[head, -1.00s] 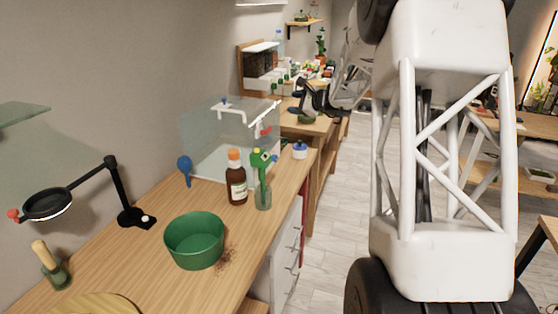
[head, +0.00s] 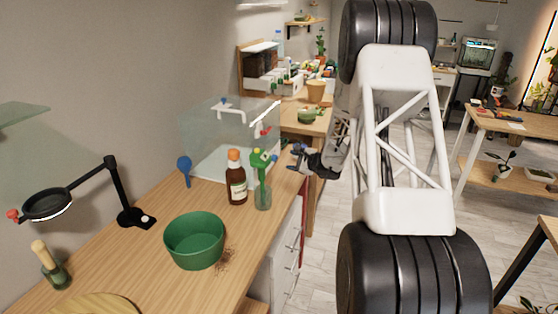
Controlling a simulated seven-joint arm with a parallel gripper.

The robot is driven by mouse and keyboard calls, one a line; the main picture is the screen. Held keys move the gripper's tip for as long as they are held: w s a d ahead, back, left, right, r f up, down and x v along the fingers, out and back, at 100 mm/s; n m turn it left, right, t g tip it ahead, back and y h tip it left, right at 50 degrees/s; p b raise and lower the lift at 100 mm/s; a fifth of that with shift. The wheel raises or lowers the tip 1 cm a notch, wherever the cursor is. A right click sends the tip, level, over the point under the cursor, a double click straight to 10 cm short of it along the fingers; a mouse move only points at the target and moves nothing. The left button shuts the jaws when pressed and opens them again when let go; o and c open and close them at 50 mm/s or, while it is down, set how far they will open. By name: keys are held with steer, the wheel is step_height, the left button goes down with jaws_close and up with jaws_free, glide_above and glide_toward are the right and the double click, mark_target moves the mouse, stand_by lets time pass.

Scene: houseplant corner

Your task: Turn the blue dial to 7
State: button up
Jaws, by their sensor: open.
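A small white round object with a blue top showed at the right edge of the wooden bench in the earlier frame; it may be the blue dial. My gripper (head: 297,158) is now in front of that spot and hides most or all of it. The gripper is open, with its dark fingers pointing left over the bench edge. I cannot tell whether the fingers touch the object. No numbers or pointer can be read.
A green spray bottle (head: 262,185), a brown bottle (head: 236,185) and a clear tank (head: 218,130) stand left of my gripper. A green bowl (head: 195,240) and a black magnifier lamp (head: 130,205) are nearer.

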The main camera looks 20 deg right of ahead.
mark_target(274, 158)
steer(key=shift+w, duration=0.1)
stand_by(0.3)
steer(key=shift+x, duration=3.85)
steer(key=c, duration=0.9)
